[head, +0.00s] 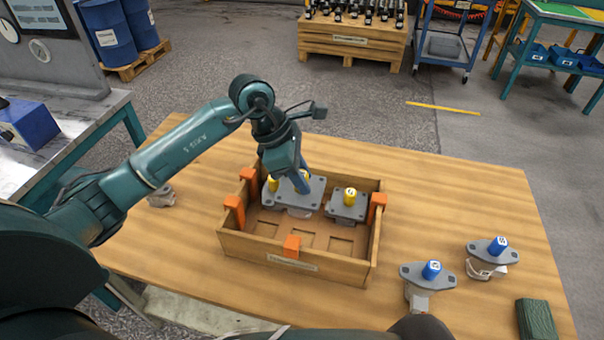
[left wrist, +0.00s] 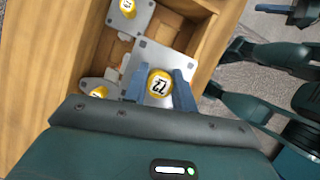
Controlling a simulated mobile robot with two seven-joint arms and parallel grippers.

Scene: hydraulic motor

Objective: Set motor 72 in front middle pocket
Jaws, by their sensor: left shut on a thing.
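Motor 72 (left wrist: 160,83) has a yellow cap marked 72 and a grey flange plate. My left gripper (left wrist: 158,88) is shut on its yellow cap. In the head view the left gripper (head: 302,183) points down over the back row of the wooden crate (head: 235,244), with the grey plate of motor 72 (head: 313,192) under it. I cannot tell whether the motor is clear of the crate floor. The front middle pocket (head: 305,236) shows bare. My right gripper is not in view.
Yellow-capped motors stand in the crate at back left (head: 272,184) and back right (head: 349,198). Orange blocks (head: 292,246) sit on the crate walls. Blue-capped motors (head: 428,274) (head: 490,250) and a dark green block (head: 536,319) stand on the table to the right.

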